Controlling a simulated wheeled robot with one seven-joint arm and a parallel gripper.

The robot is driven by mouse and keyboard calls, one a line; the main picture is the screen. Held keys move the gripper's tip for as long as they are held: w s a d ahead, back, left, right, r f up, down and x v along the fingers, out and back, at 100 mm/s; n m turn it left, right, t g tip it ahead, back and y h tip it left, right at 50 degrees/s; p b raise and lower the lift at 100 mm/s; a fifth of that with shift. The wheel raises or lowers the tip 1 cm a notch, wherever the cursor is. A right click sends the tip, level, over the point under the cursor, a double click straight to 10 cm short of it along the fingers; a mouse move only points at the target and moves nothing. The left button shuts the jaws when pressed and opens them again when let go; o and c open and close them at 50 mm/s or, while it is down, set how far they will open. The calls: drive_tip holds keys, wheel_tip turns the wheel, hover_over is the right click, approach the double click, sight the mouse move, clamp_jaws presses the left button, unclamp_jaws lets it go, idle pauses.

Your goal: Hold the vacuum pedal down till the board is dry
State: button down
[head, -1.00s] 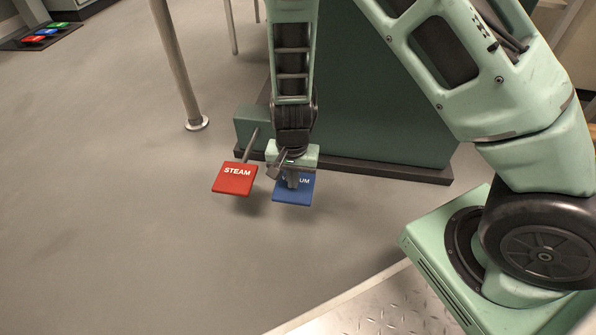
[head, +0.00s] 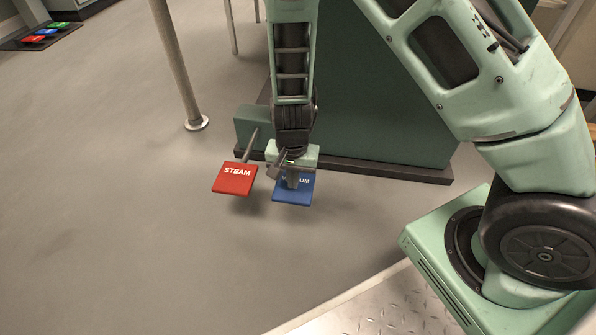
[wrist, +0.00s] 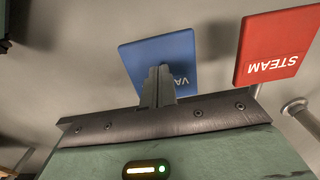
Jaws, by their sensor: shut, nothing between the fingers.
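The blue vacuum pedal (head: 292,194) is low over the floor in the head view, its lettering partly hidden by my gripper (head: 292,184). My gripper is shut and empty, pointing down with its fingertips over the blue plate. In the wrist view the closed fingers (wrist: 158,72) overlap the lower part of the blue pedal (wrist: 150,52) and cover part of its word. They appear to touch the plate, but how far it is pressed I cannot tell. The board is not in view.
The red steam pedal (head: 234,178) is just left of the blue one, with a small gap. A green cabinet (head: 385,130) stands behind. A metal post (head: 178,70) rises at left. More coloured pedals (head: 40,37) lie far left.

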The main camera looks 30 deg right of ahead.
sight(293, 195)
drive_tip(key=shift+f, duration=0.15)
drive_tip(key=shift+f+b, duration=2.2)
drive_tip(key=shift+f, duration=1.1)
drive_tip(key=shift+r, duration=0.1)
idle(1.0)
wheel_tip(293, 195, up, 10)
drive_tip(key=p, duration=1.1)
